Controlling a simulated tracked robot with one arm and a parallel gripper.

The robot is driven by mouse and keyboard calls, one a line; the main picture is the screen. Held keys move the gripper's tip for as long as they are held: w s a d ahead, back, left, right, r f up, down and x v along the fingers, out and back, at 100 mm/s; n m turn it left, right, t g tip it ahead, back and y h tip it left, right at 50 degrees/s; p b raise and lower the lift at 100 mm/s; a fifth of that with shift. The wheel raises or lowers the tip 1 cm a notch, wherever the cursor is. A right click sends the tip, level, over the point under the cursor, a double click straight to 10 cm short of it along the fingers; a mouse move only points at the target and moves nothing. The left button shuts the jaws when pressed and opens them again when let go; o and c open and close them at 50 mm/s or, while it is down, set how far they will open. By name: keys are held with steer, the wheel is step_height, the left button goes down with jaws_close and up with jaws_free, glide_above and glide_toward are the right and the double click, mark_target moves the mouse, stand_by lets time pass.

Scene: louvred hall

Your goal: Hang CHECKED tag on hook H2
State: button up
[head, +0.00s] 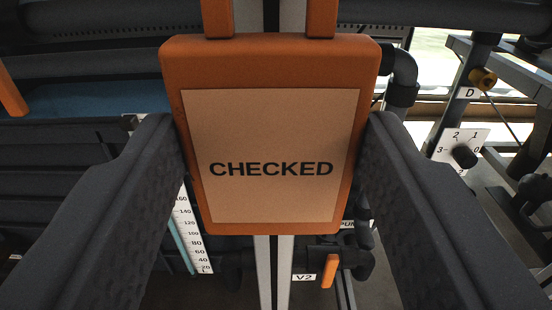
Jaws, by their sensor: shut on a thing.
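The CHECKED tag (270,200) is an orange-framed plate with a tan face and black lettering, upright in the middle of the head view. My gripper (272,135) is shut on the tag, with one dark finger against each side edge. Two orange pieces join the tag's top edge and run up out of the picture. I cannot see hook H2 or any hook label.
Behind the tag is a pale vertical post (285,275). A scale (190,230) is at lower left, an orange valve handle (330,270) by a V2 label (304,278) below. A numbered dial (459,152) and a yellow knob (483,78) by label D are at right.

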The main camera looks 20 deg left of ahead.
mark_target(273, 184)
steer(key=shift+p+x, duration=0.85)
steer(key=shift+x, duration=1.55)
steer(key=shift+f, duration=0.7)
steer(key=o, duration=1)
steer(key=shift+s+d+p, duration=0.15)
steer(key=shift+s+p, duration=0.15)
steer(key=shift+s, duration=0.15)
steer(key=shift+v, duration=3.15)
